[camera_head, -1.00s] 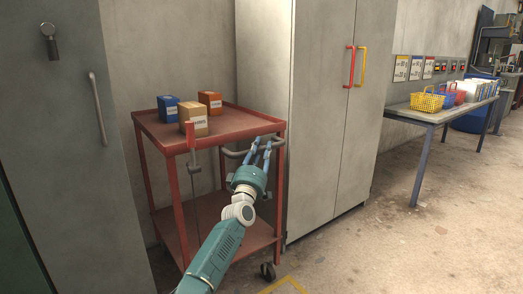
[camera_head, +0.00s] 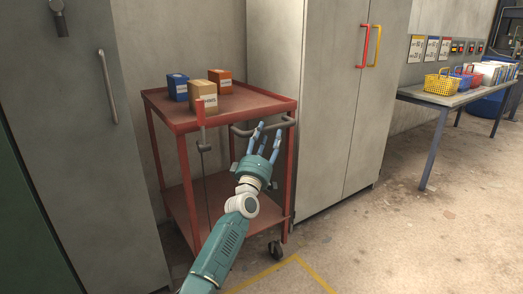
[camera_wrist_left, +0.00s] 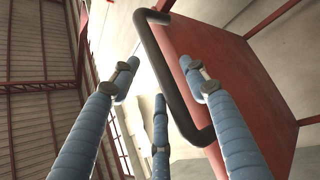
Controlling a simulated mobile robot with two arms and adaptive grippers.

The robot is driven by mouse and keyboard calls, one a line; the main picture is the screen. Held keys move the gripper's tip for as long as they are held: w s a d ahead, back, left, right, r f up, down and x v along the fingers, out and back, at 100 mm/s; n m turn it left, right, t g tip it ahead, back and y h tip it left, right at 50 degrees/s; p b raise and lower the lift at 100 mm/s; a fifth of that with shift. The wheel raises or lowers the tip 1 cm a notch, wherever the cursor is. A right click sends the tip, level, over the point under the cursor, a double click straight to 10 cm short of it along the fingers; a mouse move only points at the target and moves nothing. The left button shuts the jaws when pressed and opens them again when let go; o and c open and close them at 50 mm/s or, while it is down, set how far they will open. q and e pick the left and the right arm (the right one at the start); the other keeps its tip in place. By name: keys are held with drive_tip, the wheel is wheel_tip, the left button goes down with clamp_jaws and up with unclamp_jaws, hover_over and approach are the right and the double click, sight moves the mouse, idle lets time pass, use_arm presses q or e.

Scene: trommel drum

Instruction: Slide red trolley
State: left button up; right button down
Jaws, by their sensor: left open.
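The red trolley (camera_head: 246,105) stands between two grey cabinets, with a top tray, a lower shelf and castors. Its grey bar handle (camera_head: 262,130) sticks out from the front edge at the right. My left gripper (camera_head: 263,140) is open, just in front of and below the handle, with its blue fingers pointing up. In the left wrist view the dark handle (camera_wrist_left: 172,75) runs behind the spread fingers (camera_wrist_left: 160,95), and nothing is held between them. The red underside of a trolley panel (camera_wrist_left: 235,75) shows there too. My right gripper is not in view.
Blue (camera_head: 177,87), tan (camera_head: 199,95) and orange (camera_head: 220,81) boxes stand on the trolley top. A grey cabinet (camera_head: 85,150) is close on the left, another (camera_head: 325,110) on the right. A yellow floor line (camera_head: 312,273) lies in front. The floor at right is clear, with a table (camera_head: 455,97) beyond.

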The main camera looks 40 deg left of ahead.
use_arm(q)
drive_tip(key=v, duration=0.7)
drive_tip(key=shift+s, duration=0.35)
drive_tip(key=shift+f, duration=0.15)
